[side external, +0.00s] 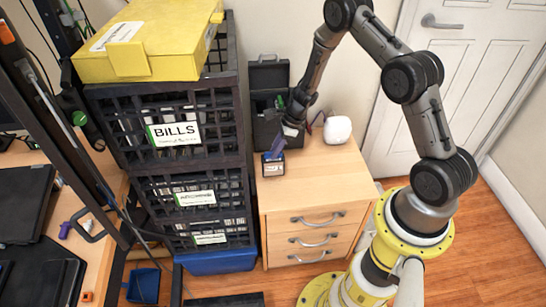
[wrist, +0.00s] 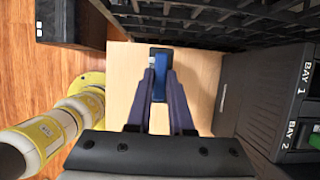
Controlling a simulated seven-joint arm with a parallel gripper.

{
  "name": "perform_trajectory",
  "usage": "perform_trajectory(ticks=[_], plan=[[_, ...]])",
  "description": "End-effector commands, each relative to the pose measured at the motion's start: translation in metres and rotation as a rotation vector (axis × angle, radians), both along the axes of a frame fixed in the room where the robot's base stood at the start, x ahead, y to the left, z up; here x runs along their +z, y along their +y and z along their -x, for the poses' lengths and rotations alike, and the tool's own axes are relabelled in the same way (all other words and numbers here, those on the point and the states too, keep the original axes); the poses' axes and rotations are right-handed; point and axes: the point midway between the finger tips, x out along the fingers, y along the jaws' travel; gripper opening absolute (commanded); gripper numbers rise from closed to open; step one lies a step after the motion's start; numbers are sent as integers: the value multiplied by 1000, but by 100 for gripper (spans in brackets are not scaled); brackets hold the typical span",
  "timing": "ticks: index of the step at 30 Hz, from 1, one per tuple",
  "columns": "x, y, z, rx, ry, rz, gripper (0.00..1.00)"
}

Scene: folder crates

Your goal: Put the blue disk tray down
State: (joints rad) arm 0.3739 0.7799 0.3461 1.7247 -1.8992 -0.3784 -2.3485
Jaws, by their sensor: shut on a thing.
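The blue disk tray (wrist: 160,57) is between my fingertips in the wrist view, a small dark-blue block with a pale patch at its left. My gripper (wrist: 160,84) is shut on it, its two purple fingers angled inward. In the side external view, the tray (side external: 273,167) shows as a small dark box with a pale label, below my gripper (side external: 278,150). It is over the left part of the wooden drawer cabinet's top (side external: 318,175). I cannot tell whether it touches the wood. The fingers partly hide it.
A black bay unit (side external: 267,72) stands at the cabinet's back; its labels BAY 1 and BAY 2 show in the wrist view (wrist: 298,105). A white rounded device (side external: 337,130) sits to its right. Stacked black crates (side external: 240,110) rise close on the left. The cabinet top's front is clear.

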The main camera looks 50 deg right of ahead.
Motion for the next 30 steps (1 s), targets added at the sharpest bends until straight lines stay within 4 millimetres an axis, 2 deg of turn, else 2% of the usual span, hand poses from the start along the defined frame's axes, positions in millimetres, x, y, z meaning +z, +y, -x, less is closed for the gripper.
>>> perform_trajectory(ticks=[7,12,15,26,27,30], plan=[[-13,-2,-12,1,-2,0,0],[-37,-2,-12,0,1,0,0],[-44,-3,-12,1,-1,1,0],[-47,-3,-12,0,-1,0,0],[-48,-3,-12,0,0,0,21],[-47,-2,-12,0,0,0,39]])
